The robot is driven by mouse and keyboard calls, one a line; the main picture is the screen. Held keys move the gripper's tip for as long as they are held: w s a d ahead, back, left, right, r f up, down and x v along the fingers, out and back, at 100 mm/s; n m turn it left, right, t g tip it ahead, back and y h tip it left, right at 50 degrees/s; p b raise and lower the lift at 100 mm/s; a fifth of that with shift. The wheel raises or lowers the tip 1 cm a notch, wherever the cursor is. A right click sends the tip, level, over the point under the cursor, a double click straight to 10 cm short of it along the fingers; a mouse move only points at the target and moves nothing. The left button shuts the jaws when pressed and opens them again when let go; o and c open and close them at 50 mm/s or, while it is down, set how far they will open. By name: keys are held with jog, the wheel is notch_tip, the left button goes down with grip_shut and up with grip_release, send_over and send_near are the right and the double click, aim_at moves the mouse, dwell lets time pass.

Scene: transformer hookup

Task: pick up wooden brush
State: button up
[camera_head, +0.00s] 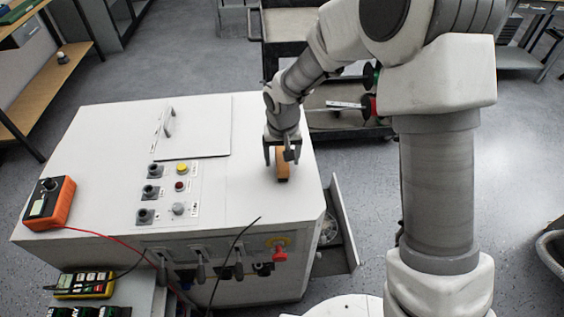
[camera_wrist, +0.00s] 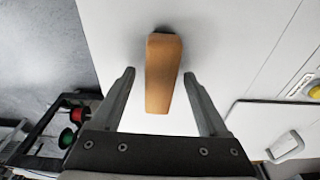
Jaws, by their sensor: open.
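The wooden brush (camera_head: 283,166) shows as an orange-brown block on the white top of the transformer cabinet (camera_head: 85,135), near its right edge. In the wrist view the brush (camera_wrist: 162,75) is a long tapered wooden block with a dark shadow at its far end. My gripper (camera_head: 281,156) is right above the brush, pointing down. In the wrist view my gripper (camera_wrist: 157,75) is open, with one finger on each side of the brush and a gap on both sides. Any bristles are hidden.
Knobs and buttons (camera_head: 180,186) and a hatch with a handle (camera_head: 170,125) are on the cabinet top left of the brush. An orange meter (camera_head: 50,203) with a red cable stands at the far left. A dark cart (camera_head: 335,115) stands behind the cabinet.

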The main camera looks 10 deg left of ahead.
jog(key=shift+f, duration=0.1)
dwell(0.3)
grip_shut()
